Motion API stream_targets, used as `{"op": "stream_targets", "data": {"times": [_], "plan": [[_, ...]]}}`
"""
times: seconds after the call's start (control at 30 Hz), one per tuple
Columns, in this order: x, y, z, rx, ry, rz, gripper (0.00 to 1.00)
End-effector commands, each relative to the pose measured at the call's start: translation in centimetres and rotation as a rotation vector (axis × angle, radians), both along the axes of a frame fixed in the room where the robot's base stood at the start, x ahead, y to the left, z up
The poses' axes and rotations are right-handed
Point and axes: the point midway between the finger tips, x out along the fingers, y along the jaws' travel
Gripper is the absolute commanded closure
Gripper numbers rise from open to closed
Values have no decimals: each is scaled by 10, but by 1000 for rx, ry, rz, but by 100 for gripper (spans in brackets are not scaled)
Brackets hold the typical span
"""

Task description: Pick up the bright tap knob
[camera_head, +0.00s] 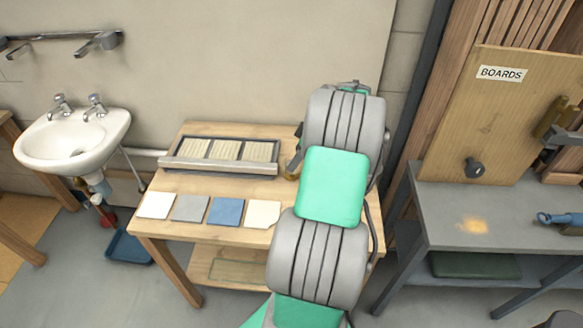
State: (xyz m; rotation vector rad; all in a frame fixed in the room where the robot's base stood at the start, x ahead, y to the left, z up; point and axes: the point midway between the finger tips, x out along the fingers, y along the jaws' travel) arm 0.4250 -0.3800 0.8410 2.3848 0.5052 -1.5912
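I cannot clearly single out a bright tap knob. Two shiny chrome taps, the left one (61,104) and the right one (95,104), stand on the back rim of the white sink (40,138) at the left. A small brass-coloured thing (291,168) shows at the left edge of my arm, above the wooden table; my arm partly hides it and I cannot tell what it is. My grey and green arm rises across the middle of the view. My gripper cannot be made out.
The wooden table (180,183) bears a divided tray (221,169) and several square tiles (226,211). A grey bench (440,212) stands at the right with a board marked BOARDS (510,120). A blue tray (130,248) lies below the sink. Open floor lies front left.

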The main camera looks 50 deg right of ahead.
Motion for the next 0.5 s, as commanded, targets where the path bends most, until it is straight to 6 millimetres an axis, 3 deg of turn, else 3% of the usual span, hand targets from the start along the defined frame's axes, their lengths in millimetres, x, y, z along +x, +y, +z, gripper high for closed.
{"op": "stream_targets", "data": {"times": [0.23, 0.5], "plan": [[13, 6, -40, 2, 2, -2, 37], [16, 6, -48, -1, 2, -4, 37]]}}
